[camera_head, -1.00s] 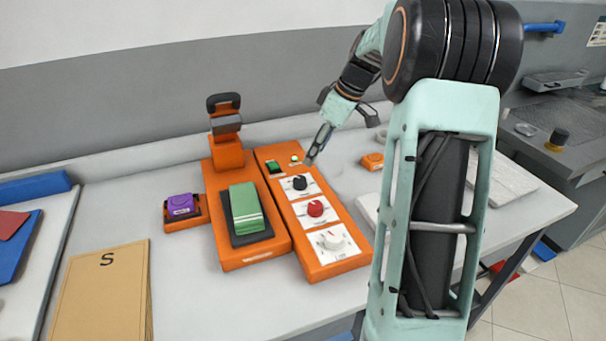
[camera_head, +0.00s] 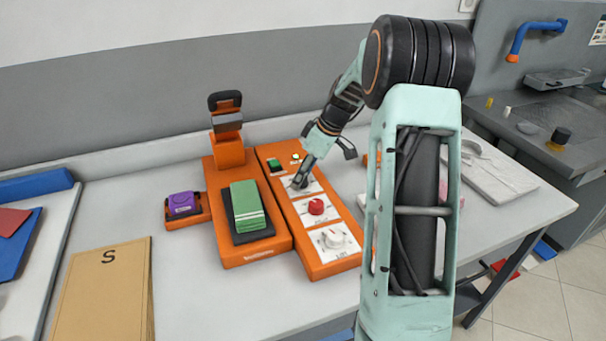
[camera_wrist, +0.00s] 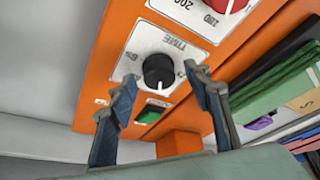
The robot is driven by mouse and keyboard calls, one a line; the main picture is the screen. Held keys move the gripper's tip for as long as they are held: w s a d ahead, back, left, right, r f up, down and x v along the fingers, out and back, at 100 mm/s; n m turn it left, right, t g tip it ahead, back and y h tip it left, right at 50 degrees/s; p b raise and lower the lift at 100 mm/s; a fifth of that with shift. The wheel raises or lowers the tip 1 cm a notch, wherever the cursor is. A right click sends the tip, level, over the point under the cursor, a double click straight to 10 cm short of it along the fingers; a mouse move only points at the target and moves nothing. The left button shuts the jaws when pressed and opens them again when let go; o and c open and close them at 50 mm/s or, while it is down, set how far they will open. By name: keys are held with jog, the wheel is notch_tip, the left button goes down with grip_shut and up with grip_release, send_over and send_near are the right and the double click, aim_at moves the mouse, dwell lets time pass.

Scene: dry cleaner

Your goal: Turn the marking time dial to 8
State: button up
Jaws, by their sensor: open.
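The time dial is a black round knob (camera_wrist: 158,70) on a white plate marked TIME (camera_wrist: 140,45), set in the orange control panel (camera_wrist: 95,68), in the wrist view. My gripper (camera_wrist: 160,78) is open, with one fingertip on each side of the knob and gaps seen between them. The knob's setting is too small to read. In the head view my gripper (camera_head: 299,182) points down at the top plate of the orange panel (camera_head: 318,270) and hides the black knob.
A red dial (camera_head: 316,207) and a white dial (camera_head: 332,238) sit lower on the panel. The orange press (camera_head: 229,150) holding folded green cloth (camera_head: 247,205) stands left.

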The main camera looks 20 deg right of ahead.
jog(key=c, duration=1.1)
jog(key=shift+c, duration=0.2)
